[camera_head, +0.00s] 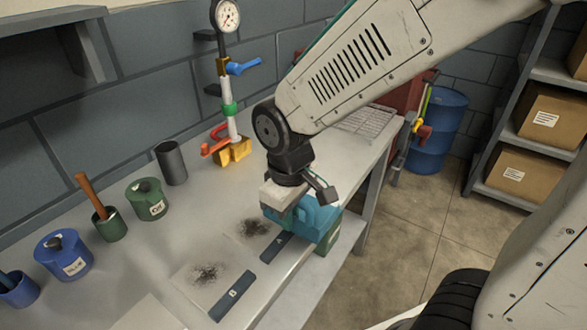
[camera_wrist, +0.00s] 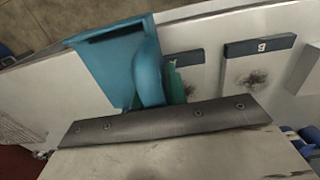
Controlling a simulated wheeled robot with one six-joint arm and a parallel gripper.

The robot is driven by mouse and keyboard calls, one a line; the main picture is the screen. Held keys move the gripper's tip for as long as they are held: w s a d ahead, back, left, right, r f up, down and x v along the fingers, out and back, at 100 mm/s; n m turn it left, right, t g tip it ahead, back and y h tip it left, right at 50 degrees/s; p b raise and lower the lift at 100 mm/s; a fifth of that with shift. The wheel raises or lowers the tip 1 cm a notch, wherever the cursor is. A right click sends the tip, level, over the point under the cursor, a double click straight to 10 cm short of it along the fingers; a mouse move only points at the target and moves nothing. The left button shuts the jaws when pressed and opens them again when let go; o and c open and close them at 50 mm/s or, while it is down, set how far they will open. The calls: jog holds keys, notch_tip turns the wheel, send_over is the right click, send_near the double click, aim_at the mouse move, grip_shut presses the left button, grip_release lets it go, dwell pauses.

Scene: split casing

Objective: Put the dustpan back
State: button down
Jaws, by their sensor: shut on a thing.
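The teal-blue dustpan (camera_head: 322,222) is at the front edge of the workbench, below my gripper (camera_head: 297,202). In the wrist view, the dustpan's flat pan (camera_wrist: 103,68) and curved handle (camera_wrist: 149,78) show beyond the grey finger edge of my gripper (camera_wrist: 165,122). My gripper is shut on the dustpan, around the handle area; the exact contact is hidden. A green part (camera_wrist: 178,85) shows beside the handle; I cannot tell what it belongs to. I cannot tell whether the dustpan touches the bench.
Plates A (camera_head: 252,230) and B (camera_head: 204,279) carry dark debris beside the dustpan. Blue and green pots (camera_head: 64,256) (camera_head: 147,200), a brush cup (camera_head: 109,224) and a grey cylinder (camera_head: 171,163) line the wall. A gauge stand (camera_head: 227,100) stands behind. A blue barrel (camera_head: 437,130) is right.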

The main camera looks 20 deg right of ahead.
jog(key=w+d, duration=0.1)
jog(key=w, duration=0.4)
jog(key=w+d+f, duration=0.1)
jog(key=w+d, duration=0.1)
jog(key=w, duration=0.3)
jog(key=w+d, duration=0.2)
jog(key=w, duration=0.3)
jog(key=shift+w+d+f, duration=0.1)
jog(key=shift+f, duration=1.9)
jog(key=c, duration=1.4)
grip_release()
jog(key=shift+r, duration=0.1)
